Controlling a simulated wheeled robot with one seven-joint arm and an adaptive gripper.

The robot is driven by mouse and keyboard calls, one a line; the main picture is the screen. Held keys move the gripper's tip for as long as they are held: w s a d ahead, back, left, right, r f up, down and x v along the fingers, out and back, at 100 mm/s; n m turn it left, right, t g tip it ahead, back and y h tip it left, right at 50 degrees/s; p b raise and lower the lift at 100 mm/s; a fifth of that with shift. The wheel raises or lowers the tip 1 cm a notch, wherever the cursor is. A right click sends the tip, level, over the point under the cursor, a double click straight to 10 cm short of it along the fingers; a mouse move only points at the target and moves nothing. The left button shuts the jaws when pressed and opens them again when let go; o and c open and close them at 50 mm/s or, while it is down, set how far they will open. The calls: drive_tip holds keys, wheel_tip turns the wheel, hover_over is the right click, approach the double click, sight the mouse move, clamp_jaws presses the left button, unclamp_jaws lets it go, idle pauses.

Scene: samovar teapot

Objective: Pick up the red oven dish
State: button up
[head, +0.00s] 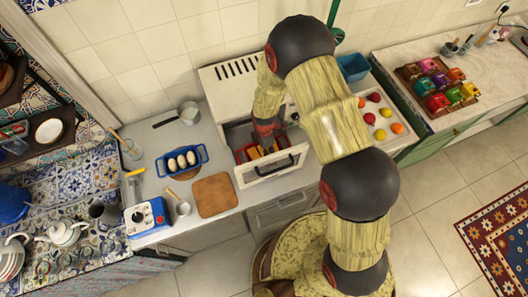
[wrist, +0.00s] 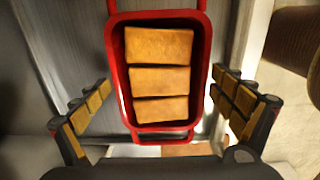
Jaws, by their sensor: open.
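The red oven dish (wrist: 118,80) fills the middle of the wrist view, with a handle at its near and far ends. It holds three golden-brown slabs (wrist: 158,80) in a row. In the head view the dish (head: 240,156) sits in the small white oven, partly hidden by my arm. My gripper (wrist: 161,90) is open, one padded finger on each side of the dish's near half, with a gap on both sides. In the head view my gripper (head: 267,126) reaches into the oven opening above the dish; its fingertips are hard to make out.
The oven door (head: 271,170) hangs open at the front. To its left are a wooden board (head: 215,195), a blue dish with white eggs (head: 182,161) and a saucepan (head: 189,114). A fruit tray (head: 379,133) stands on the right.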

drive_tip(key=shift+f, duration=0.15)
drive_tip(key=shift+c, duration=1.1)
drive_tip(key=c, duration=1.1)
drive_tip(key=shift+c, duration=0.7)
